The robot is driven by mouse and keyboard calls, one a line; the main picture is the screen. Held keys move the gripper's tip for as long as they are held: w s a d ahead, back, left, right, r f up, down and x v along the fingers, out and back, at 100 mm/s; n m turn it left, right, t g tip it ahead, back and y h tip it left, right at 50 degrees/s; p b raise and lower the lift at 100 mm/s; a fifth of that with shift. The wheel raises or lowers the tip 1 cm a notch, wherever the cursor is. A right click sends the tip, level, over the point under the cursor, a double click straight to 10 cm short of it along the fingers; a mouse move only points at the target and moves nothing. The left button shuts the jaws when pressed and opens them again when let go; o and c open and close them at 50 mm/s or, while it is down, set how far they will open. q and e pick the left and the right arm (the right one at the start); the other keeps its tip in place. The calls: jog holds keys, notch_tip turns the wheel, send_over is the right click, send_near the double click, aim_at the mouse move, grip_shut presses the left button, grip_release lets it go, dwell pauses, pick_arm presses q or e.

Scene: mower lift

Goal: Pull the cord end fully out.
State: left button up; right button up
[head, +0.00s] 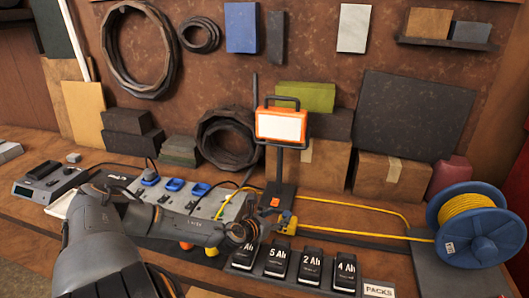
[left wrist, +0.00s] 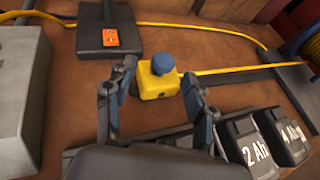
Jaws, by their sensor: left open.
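The cord end is a yellow block with a round blue cap; in the left wrist view the yellow block (left wrist: 158,86) lies between the two fingers of my left gripper (left wrist: 157,72). The fingers are apart, one on each side of it, and I see no clear grip. In the head view my left gripper (head: 267,228) reaches in from the left and partly hides the yellow cord end (head: 288,224). A yellow cord (head: 362,234) runs from there to a blue reel (head: 483,243) at the right. My right gripper is not in view.
A work light (head: 282,126) stands on a dark base (left wrist: 109,31) just behind the cord end. Battery packs (head: 311,266) marked with Ah numbers sit in front of it. A grey socket box (head: 232,209) is at the left. Boxes and coils line the back wall.

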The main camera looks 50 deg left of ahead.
pick_arm(q)
jog(key=v, duration=0.7)
jog(key=shift+s, duration=0.25)
dwell(0.3)
